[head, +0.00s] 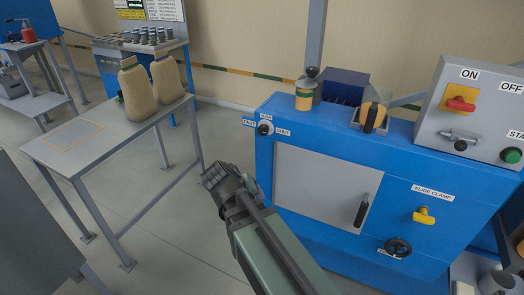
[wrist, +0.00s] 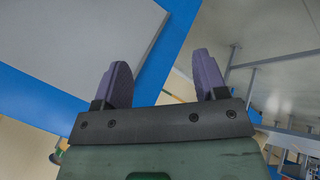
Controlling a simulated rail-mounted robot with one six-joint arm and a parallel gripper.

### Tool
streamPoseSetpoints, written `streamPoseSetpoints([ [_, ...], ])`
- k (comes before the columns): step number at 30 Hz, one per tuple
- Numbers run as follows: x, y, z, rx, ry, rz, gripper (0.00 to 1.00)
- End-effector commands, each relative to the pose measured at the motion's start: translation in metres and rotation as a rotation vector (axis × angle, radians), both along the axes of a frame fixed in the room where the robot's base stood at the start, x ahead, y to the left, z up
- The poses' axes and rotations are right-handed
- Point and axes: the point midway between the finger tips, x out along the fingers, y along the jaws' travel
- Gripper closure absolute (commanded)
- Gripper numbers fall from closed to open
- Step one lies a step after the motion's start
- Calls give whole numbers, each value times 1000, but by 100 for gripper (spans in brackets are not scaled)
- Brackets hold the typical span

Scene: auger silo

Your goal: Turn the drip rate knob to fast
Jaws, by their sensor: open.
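The drip rate knob (head: 265,128) is a small round dark and silver knob at the upper left corner of the blue cabinet's front. Small labels surround it; they seem to read FAST at left, SLOW above and SHUT at right. Its pointer direction is too small to tell. My gripper (head: 214,176) is below and left of the knob in the head view, apart from it. In the wrist view my gripper (wrist: 161,74) shows two purple fingers spread apart with nothing between them. The knob does not show clearly in the wrist view.
The blue cabinet (head: 263,165) has a grey door (head: 315,185), a black handle (head: 361,211), a yellow slide clamp (head: 424,215) and a black handwheel (head: 397,247). An orange-labelled bottle (head: 304,96) stands on top. A grey table (head: 95,150) with two sacks stands left. Floor between is clear.

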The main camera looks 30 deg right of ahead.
Motion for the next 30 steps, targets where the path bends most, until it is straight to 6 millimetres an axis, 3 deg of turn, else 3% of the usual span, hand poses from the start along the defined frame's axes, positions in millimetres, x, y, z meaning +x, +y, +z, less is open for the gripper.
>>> streamPoseSetpoints([
  [1, 16, -13, -14, -111, -106, -47, 34],
  [2, 25, -21, -9, -186, -192, -79, 34],
  [5, 58, -40, 26, -401, -539, -146, 34],
  [6, 69, -42, 47, -458, -685, -150, 34],
  [9, 88, -39, 93, -500, -988, -138, 34],
  [11, 92, -36, 101, -474, -1088, -140, 34],
  [20, 100, -42, 102, -417, -1157, -179, 34],
  [30, 146, -102, 102, -418, -1155, -182, 34],
])
